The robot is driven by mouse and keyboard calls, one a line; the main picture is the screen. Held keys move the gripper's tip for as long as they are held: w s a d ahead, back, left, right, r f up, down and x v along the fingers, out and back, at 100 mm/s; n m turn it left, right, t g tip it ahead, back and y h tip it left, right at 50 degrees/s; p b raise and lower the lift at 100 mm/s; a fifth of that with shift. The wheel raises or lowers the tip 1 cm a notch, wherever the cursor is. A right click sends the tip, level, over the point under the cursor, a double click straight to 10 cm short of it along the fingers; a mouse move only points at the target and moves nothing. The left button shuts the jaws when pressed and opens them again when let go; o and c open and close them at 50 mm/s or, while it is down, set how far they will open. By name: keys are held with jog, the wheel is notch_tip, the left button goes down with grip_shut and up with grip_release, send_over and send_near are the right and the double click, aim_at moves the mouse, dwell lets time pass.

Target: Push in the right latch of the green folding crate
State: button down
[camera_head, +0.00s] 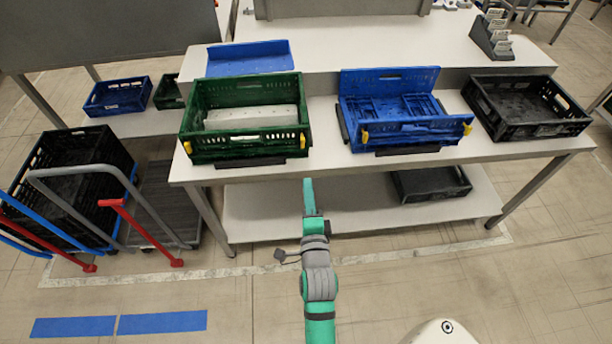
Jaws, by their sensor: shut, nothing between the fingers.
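The green folding crate (243,149) stands upright and unfolded on the left part of the white table. Its yellow right latch (302,141) shows at the right end of its front wall. A yellow left latch (188,147) shows at the left end. A light sheet or panel lies inside the crate. My gripper (309,182) is shut and empty. In the picture it is just below the table's front edge, under and slightly right of the right latch, and apart from the crate. How far it is from the crate in depth I cannot tell.
A partly folded blue crate (400,134) with yellow latches stands to the right on the table (330,159). A black crate (545,130) is at the far right. A lower shelf (350,214) holds another black crate (430,192). A trolley (165,205) with red handles stands left.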

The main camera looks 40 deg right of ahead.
aim_at(303, 145)
jog(key=x, duration=1.2)
jog(key=shift+w+d, duration=0.1)
jog(key=shift+w, duration=0.35)
